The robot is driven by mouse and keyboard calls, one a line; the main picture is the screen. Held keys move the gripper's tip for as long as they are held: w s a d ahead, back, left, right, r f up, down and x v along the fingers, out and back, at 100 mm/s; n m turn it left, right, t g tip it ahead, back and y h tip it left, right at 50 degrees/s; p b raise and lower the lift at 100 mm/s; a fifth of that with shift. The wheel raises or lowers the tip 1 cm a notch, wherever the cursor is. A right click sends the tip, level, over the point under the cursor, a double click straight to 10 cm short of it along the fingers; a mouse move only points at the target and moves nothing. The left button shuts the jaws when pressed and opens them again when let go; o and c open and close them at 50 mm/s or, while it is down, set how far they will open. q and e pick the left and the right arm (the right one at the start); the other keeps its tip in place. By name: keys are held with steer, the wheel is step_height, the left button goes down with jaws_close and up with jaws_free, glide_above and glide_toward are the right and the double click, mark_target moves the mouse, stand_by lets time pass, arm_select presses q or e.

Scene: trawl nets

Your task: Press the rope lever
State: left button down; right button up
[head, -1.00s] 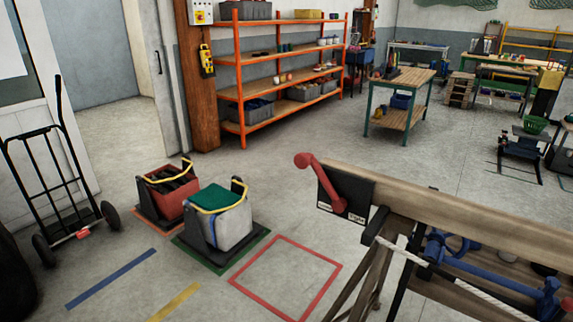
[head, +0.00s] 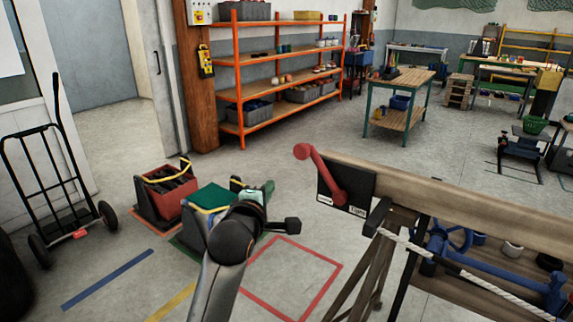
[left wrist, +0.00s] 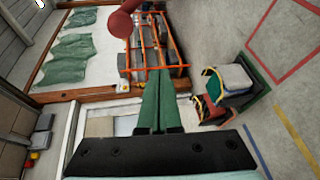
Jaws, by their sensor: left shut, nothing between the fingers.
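The red lever (head: 324,176) with a round knob slants up and to the left from its pivot on a black plate (head: 358,190). The plate is fixed to the end of a wooden beam (head: 450,205) and bears two small white labels. In the left wrist view the lever's red knob (left wrist: 122,23) shows at the top, beyond and left of the fingertips. My left gripper (head: 268,188) is left of the lever, apart from it. Its green fingers (left wrist: 160,75) are together and empty. My right gripper is not in view.
A pale rope (head: 460,271) runs beneath the beam, near a blue wheel (head: 452,240). A red floor outline (head: 290,285) lies left of the beam's stand. A red crate (head: 168,195) and a green-topped grey crate (head: 208,198) stand behind my left arm. A hand truck (head: 50,190) stands far left.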

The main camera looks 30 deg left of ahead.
arm_select(q)
steer(key=r+n, duration=0.1)
steer(key=r, duration=0.1)
steer(key=a+r+n+y, duration=0.1)
steer(key=shift+a+r+n, duration=0.15)
steer(key=shift+r+n, duration=0.25)
steer(key=shift+w, duration=0.1)
steer(key=w+p, duration=0.2)
steer(key=w, duration=0.7)
steer(key=shift+w+d+f, duration=0.15)
steer(key=shift+d, duration=0.3)
